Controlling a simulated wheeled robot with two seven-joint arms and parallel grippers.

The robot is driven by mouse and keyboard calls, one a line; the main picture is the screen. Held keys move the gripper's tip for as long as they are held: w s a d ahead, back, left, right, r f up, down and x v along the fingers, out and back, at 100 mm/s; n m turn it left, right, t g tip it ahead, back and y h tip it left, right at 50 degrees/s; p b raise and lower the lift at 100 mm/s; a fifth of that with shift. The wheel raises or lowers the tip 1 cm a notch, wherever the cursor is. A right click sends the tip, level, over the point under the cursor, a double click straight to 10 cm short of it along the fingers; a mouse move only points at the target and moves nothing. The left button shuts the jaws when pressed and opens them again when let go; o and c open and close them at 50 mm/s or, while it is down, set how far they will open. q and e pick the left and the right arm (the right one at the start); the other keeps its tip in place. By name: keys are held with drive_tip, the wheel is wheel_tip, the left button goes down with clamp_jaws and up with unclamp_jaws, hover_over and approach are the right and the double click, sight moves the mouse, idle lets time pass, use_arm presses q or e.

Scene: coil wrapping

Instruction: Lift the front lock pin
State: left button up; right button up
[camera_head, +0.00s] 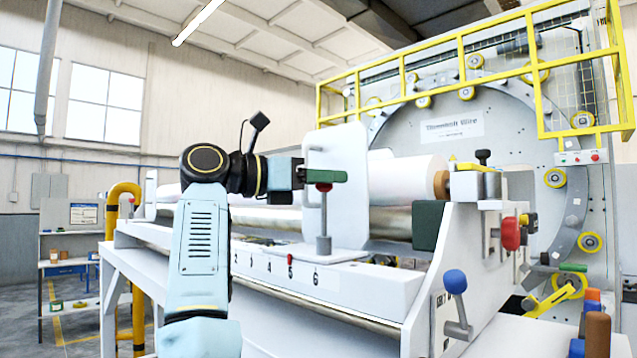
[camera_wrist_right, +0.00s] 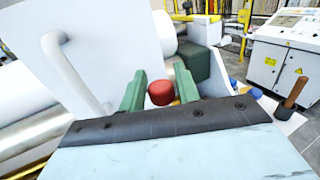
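The front lock pin is a grey upright rod (camera_head: 323,218) with a red knob on top, standing on a round base on the white bed. My right gripper (camera_head: 326,177) is level with the knob in the head view. One green finger hides the knob's upper part. In the right wrist view the red knob (camera_wrist_right: 160,93) lies between the two green fingers of my right gripper (camera_wrist_right: 161,88). A small gap shows at the knob's right side, so the fingers look open around it. The rod's lower part is hidden there. My left gripper is not in view.
A white upright plate (camera_head: 346,185) with a tube handle (camera_wrist_right: 75,75) stands close beside the gripper. A dark green block (camera_head: 428,225), a red knob (camera_head: 511,233) and a blue-knobbed lever (camera_head: 456,300) are to the right. The large ring machine (camera_head: 480,160) stands behind.

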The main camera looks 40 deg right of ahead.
drive_tip(key=shift+o, duration=1.4)
drive_tip(key=shift+f, duration=0.1)
drive_tip(key=shift+w+a, duration=0.1)
drive_tip(key=v, duration=1.3)
drive_tip(key=shift+p, duration=0.45)
drive_tip(key=shift+a, duration=0.1)
